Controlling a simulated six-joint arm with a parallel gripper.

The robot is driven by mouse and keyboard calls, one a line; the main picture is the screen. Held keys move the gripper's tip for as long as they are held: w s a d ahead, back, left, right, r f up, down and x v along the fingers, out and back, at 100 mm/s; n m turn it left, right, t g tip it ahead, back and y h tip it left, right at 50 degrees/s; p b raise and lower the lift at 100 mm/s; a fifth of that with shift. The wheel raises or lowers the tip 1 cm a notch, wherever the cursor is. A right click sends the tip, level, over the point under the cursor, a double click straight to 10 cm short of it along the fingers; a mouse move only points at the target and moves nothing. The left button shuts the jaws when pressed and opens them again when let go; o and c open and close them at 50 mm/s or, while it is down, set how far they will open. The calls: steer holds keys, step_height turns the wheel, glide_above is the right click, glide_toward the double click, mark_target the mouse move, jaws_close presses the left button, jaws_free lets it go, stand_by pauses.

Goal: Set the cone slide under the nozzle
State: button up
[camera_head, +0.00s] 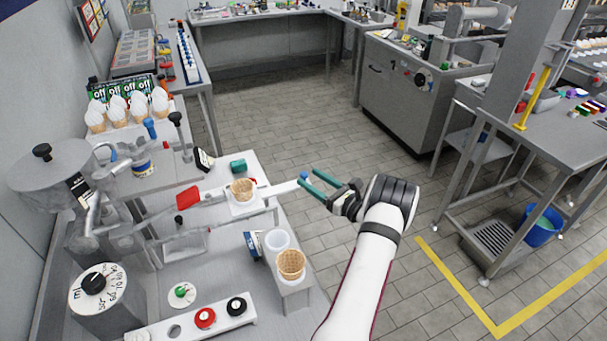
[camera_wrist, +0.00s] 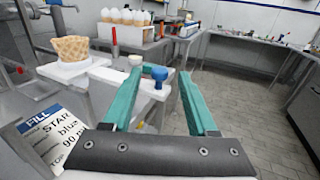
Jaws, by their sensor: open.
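The cone slide (camera_head: 273,189) is a pale flat bar with a small white plate at its left end and a blue knob (camera_head: 303,176) at its right end. A waffle cone (camera_head: 242,188) stands upright on the plate; it also shows in the wrist view (camera_wrist: 72,48). My gripper (camera_head: 307,176) is open, its teal fingers pointing left. In the wrist view the blue knob (camera_wrist: 159,77) appears between the spread fingers (camera_wrist: 159,73); I cannot tell whether either touches it. The filling machine (camera_head: 55,165) stands left of the slide. I cannot clearly make out its nozzle tip.
A second waffle cone (camera_head: 290,262) stands in a holder nearer the front. A red piece (camera_head: 187,197) lies left of the plate. Red and black buttons (camera_head: 205,317) sit in front. Filled cones (camera_head: 118,112) stand in a rack behind. Open floor lies to the right.

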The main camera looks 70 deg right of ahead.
mark_target(307, 176)
steer(key=shift+x, duration=1.8)
jaws_close()
